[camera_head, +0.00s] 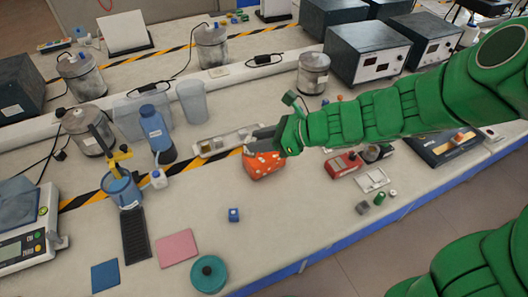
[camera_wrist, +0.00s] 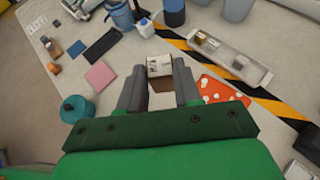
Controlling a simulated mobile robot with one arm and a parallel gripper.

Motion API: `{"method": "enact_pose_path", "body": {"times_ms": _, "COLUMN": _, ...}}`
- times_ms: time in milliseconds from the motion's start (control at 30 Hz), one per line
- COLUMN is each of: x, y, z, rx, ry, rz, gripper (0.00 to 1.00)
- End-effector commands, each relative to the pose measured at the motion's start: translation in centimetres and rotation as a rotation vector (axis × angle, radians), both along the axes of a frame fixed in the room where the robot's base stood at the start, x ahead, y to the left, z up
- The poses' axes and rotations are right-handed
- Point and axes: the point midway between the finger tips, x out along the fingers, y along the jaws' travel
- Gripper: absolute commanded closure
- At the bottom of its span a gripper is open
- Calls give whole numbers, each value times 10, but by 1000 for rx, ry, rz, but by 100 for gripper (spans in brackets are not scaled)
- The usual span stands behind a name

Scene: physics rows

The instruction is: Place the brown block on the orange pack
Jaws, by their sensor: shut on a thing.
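My gripper (camera_wrist: 159,78) is shut on the brown block (camera_wrist: 161,84), which shows a brown side and a pale, printed face between the two dark fingers. In the head view my gripper (camera_head: 262,139) is close to the orange pack (camera_head: 261,168), at its upper edge in the picture; the held block cannot be made out there. The orange pack has white spots and rests on the bench. In the wrist view the pack (camera_wrist: 221,88) lies to the right of the fingers, partly hidden by my gripper. Contact between block and pack cannot be seen.
A grey tray (camera_head: 206,149) with small blocks lies beside the pack. A blue bottle (camera_head: 155,132) and a blue mug (camera_head: 121,188) stand to the left. A red device (camera_head: 343,165) is on the right.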

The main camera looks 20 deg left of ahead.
Motion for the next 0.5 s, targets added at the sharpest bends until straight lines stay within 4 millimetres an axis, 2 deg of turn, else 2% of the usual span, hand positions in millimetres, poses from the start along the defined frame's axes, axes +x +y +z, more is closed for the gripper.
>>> {"method": "enact_pose_path", "body": {"times_ms": 33, "x": 0, "y": -10, "z": 3, "rx": -2, "ry": -2, "rz": -12, "gripper": 97}}
{"method": "enact_pose_path", "body": {"times_ms": 200, "x": -4, "y": -37, "z": 9, "rx": -1, "ry": 3, "rz": -36, "gripper": 97}}
{"method": "enact_pose_path", "body": {"times_ms": 500, "x": -9, "y": -67, "z": 17, "rx": 1, "ry": 0, "rz": -66, "gripper": 97}}
